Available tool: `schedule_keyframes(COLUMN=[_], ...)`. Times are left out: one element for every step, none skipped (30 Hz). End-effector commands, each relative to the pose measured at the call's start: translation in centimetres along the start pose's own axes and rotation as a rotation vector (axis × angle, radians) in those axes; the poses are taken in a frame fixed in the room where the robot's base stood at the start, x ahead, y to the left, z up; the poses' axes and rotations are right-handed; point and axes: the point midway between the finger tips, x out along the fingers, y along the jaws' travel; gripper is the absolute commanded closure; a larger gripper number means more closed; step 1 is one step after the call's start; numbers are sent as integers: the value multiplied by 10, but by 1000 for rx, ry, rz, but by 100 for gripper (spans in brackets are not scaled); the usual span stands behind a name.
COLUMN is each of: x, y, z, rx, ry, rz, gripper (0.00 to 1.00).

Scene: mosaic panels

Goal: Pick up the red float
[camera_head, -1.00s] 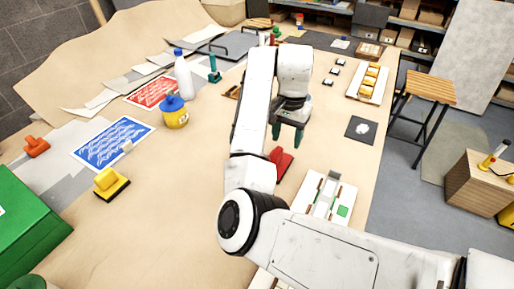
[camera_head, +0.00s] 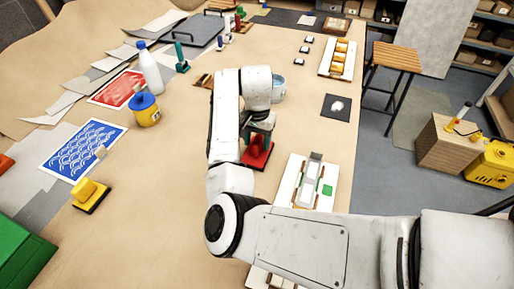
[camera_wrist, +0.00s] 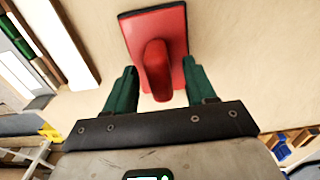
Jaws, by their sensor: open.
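The red float (camera_head: 258,152) lies on the table, partly hidden by my arm in the head view. In the wrist view the red float (camera_wrist: 172,30) shows its flat base and a raised red handle. My gripper (camera_head: 258,137) is just above it. In the wrist view my gripper (camera_wrist: 162,85) is open, with a green finger on each side of the handle and a visible gap on both sides. I cannot tell how far the fingertips are above the base.
A white panel tray (camera_head: 326,208) is close by on the right. A yellow float (camera_head: 91,196), a yellow pot with a blue lid (camera_head: 145,110) and a white bottle (camera_head: 150,70) stand to the left. A dark square with a white patch (camera_head: 337,107) lies at right.

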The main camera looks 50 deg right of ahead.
Motion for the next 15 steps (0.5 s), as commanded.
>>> schedule_keyframes(x=[6, 9, 13, 16, 17, 19, 20, 20, 21, 21, 20, 20, 20, 20, 20], y=[0, 0, 0, 0, 0, 0, 0, 0, 0, 0, 0, 0, 0, 0, 0], z=[0, 0, 0, 0, 0, 0, 0, 0, 0, 0, 0, 0, 0, 0, 0], rx=[0, 0, -1, -1, 0, 0, 0, 1, 1, 1, 1, 1, 1, 1, 0], ry=[-1, -1, 0, 0, 0, 0, 0, 1, 1, 1, 1, 1, 1, 1, 1], rz=[1, 1, 1, 0, 0, 0, 0, 0, -1, -1, -1, -1, -1, -1, -1], gripper=[45, 45, 45, 45, 45, 45, 45, 45, 45, 45, 45, 45, 45, 48, 51])
